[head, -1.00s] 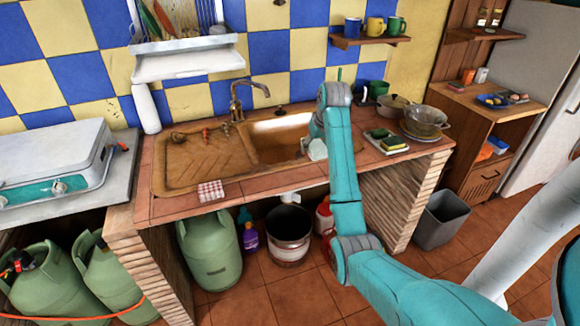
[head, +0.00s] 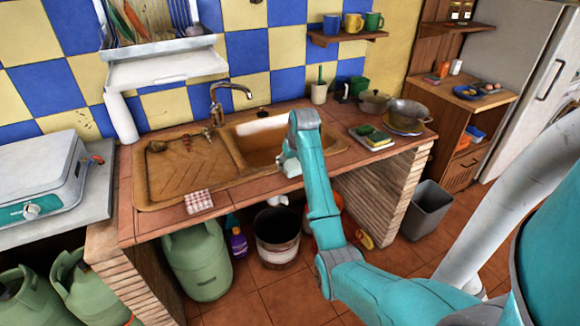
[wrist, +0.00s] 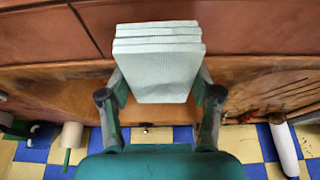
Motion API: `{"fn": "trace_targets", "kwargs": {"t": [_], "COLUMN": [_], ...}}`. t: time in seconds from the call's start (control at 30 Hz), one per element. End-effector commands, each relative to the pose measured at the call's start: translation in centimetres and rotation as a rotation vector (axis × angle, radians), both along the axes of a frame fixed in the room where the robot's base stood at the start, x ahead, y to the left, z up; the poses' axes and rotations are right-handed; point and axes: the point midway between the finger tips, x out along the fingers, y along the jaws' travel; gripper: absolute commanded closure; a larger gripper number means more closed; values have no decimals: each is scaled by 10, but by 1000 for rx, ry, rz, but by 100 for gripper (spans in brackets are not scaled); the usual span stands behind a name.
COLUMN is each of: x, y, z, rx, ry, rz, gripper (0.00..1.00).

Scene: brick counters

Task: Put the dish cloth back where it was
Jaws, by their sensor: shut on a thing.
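The dish cloth, a pale mint folded cloth in several layers, is in my gripper (wrist: 160,88), and it fills the middle top of the wrist view (wrist: 158,65). The gripper is shut on it from both sides. In the head view, the cloth (head: 291,170) shows small at the end of my arm, at the front rim of the sink (head: 250,152). My arm hides part of the basin. I cannot tell whether the cloth touches the rim.
A red-and-white checked cloth (head: 199,201) lies at the counter's front edge. A tap (head: 218,105) stands behind the sink. Sponges on a tray (head: 372,137) and a metal pot (head: 408,112) stand to the right. The drainboard (head: 180,170) is mostly clear.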

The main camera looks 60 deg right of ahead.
Motion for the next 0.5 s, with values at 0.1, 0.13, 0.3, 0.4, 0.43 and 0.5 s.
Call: {"fn": "trace_targets", "kwargs": {"t": [0.1, 0.13, 0.3, 0.4, 0.43, 0.5], "x": [0, 0, 0, 0, 0, 0], "y": [0, 0, 0, 0, 0, 0], "z": [-13, -15, -14, -15, -16, -18], "rx": [1, 0, -1, 0, 0, 0], "ry": [1, 0, -1, 0, 0, 0], "rz": [0, 0, 0, 0, 0, 0], "gripper": [64, 64, 64, 64, 64, 64]}}
